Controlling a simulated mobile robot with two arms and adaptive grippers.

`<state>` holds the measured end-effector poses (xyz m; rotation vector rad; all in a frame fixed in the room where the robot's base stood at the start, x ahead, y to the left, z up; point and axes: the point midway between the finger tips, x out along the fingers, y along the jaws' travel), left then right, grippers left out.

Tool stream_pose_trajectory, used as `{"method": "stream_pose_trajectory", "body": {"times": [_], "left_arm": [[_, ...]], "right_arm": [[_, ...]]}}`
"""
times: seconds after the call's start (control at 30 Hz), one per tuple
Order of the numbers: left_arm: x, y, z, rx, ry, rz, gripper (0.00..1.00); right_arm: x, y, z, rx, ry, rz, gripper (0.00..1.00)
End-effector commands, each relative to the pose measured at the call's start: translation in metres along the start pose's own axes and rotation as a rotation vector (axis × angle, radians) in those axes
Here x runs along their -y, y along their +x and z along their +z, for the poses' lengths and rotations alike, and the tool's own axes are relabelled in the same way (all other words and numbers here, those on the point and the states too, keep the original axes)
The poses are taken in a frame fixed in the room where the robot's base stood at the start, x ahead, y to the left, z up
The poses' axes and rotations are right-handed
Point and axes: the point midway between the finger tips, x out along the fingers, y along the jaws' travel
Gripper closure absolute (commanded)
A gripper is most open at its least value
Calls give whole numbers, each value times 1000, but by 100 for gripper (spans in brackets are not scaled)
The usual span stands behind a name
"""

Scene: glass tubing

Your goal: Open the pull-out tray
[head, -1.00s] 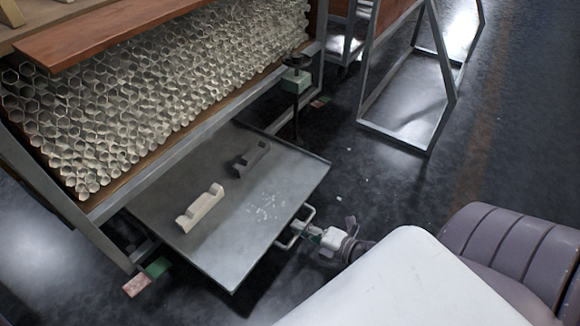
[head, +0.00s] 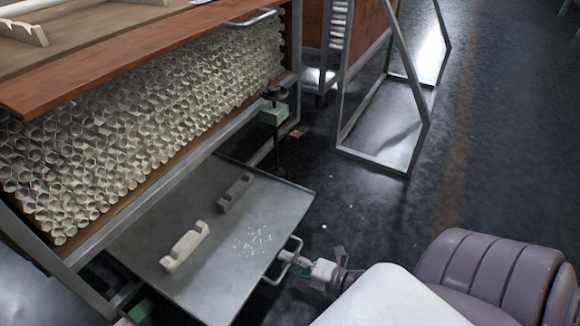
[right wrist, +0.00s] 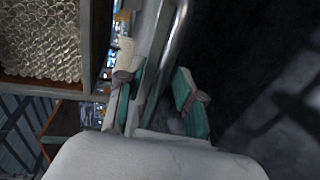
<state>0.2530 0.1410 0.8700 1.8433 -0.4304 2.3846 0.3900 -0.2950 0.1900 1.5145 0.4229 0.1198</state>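The pull-out tray (head: 225,280) is a flat grey metal sheet extending out from under the rack of glass tubes in the head view. Two small notched supports, one pale (head: 185,247) and one dark (head: 235,193), and some white fragments lie on it. A metal loop handle (head: 283,264) is on its front edge. My right gripper (head: 297,259) is at this handle. In the right wrist view its two fingers (right wrist: 158,93) are apart, with the metal bar (right wrist: 160,65) running between them and a gap beside the right finger. My left gripper is not in view.
The rack (head: 130,125) of stacked glass tubes stands above the tray, with a wooden top and metal legs. A grey metal frame stand (head: 420,150) is at the back right. The dark floor right of the tray is mostly clear.

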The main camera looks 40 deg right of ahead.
Motion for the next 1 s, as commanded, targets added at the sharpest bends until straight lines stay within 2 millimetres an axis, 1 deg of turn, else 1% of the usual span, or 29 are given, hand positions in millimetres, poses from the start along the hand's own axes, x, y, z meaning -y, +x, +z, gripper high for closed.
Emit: {"method": "stream_pose_trajectory", "body": {"times": [0.07,0.17,0.4,0.5,0.6,0.77,1.0], "left_arm": [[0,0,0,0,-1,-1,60],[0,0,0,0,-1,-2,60],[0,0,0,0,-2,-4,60],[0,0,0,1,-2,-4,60],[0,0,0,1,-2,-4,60],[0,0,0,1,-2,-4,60],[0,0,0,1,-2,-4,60]], "right_arm": [[1,-6,0,1,1,-2,64],[2,-21,0,0,1,-4,64],[2,-73,-1,1,2,-5,64],[1,-92,-1,1,2,-4,64],[1,-106,0,1,1,-3,64],[0,-118,0,1,1,-1,64],[0,-120,0,0,1,0,64]]}}
